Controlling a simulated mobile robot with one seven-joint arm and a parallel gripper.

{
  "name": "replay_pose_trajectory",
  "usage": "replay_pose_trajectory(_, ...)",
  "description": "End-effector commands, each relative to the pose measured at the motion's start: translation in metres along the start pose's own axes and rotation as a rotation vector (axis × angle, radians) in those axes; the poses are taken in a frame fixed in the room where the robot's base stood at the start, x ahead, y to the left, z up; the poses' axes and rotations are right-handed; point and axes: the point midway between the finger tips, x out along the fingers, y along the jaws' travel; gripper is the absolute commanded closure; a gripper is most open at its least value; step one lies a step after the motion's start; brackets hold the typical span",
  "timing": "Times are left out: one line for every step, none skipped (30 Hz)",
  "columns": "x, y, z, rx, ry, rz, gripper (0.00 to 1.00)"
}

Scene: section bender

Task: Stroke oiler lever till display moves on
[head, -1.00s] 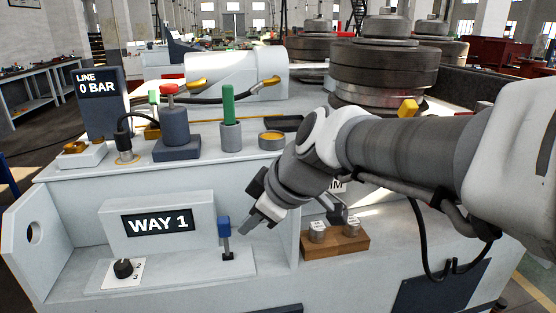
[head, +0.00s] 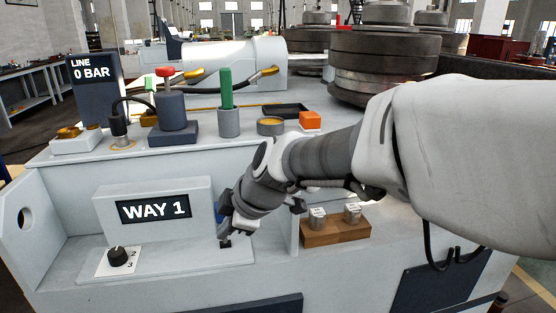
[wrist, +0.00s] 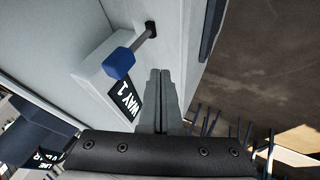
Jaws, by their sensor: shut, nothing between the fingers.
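The blue-tipped lever (head: 219,211) stands at the right of the WAY 1 display (head: 154,209). It is mostly hidden behind my gripper in the head view. In the wrist view the lever's blue knob (wrist: 119,64) and thin rod show clearly, left of my fingers. My gripper (head: 224,232) is shut and empty, low in front of the lever. Its closed fingertips (wrist: 159,72) appear beside the knob with a visible gap in the wrist view; I cannot tell the depth between them. The display reads WAY 1. A second display (head: 90,80) reads LINE 0 BAR.
A black selector knob (head: 118,256) sits left of the lever. A wooden block (head: 336,232) with metal pieces is to its right. A red-topped unit (head: 172,110), a green-handled cylinder (head: 228,105) and an orange block (head: 310,121) stand on the upper deck.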

Motion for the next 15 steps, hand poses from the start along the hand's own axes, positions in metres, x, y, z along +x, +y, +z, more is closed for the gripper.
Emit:
replay_pose_trajectory(0.001,0.01,-0.001,0.002,0.001,0.005,1.0)
replay_pose_trajectory(0.003,0.013,0.0,0.002,0.001,0.004,1.0)
replay_pose_trajectory(0.005,0.018,0.0,0.001,0.001,0.004,1.0)
replay_pose_trajectory(0.007,0.02,0.0,0.0,0.001,0.004,1.0)
replay_pose_trajectory(0.008,0.023,0.0,0.0,0.001,0.003,1.0)
replay_pose_trajectory(0.009,0.026,-0.001,0.0,0.001,0.004,1.0)
replay_pose_trajectory(0.01,0.028,-0.001,0.001,0.001,0.004,1.0)
replay_pose_trajectory(0.011,0.029,-0.001,0.001,0.001,0.004,1.0)
replay_pose_trajectory(0.012,0.031,0.0,0.001,0.001,0.004,1.0)
replay_pose_trajectory(0.013,0.032,0.0,0.001,0.001,0.004,1.0)
replay_pose_trajectory(0.013,0.033,0.0,0.001,0.001,0.004,1.0)
replay_pose_trajectory(0.013,0.034,0.0,0.001,0.0,0.004,1.0)
replay_pose_trajectory(0.013,0.034,0.0,0.001,0.0,0.005,1.0)
replay_pose_trajectory(0.013,0.034,0.0,0.001,0.0,0.005,1.0)
replay_pose_trajectory(0.013,0.035,0.0,0.0,0.0,0.005,1.0)
